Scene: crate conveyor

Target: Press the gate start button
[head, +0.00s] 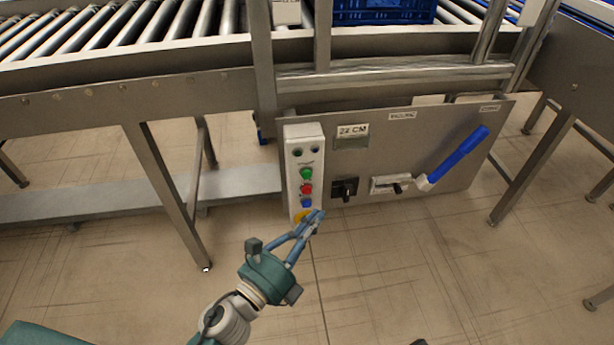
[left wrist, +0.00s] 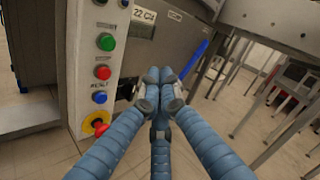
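A pale control box (head: 297,157) stands upright on the grey panel under the conveyor. It carries a green button (head: 306,173), a red button (head: 306,189) and a blue button (head: 306,203), with a yellow-ringed stop knob (head: 300,216) at the bottom. The left wrist view shows the green button (left wrist: 106,42) at upper left, and the red knob on its yellow ring (left wrist: 89,126). My left gripper (head: 315,217) is shut, its fingertips together with nothing visible between them. In the head view its tips overlap the box's lower right edge, below the green button. My right gripper is out of view.
A blue lever (head: 458,155), a black switch (head: 344,189) and a latch (head: 391,184) are on the panel right of the box. The roller conveyor (head: 130,27) runs above, with a blue crate (head: 385,12). Steel legs (head: 165,190) stand at left.

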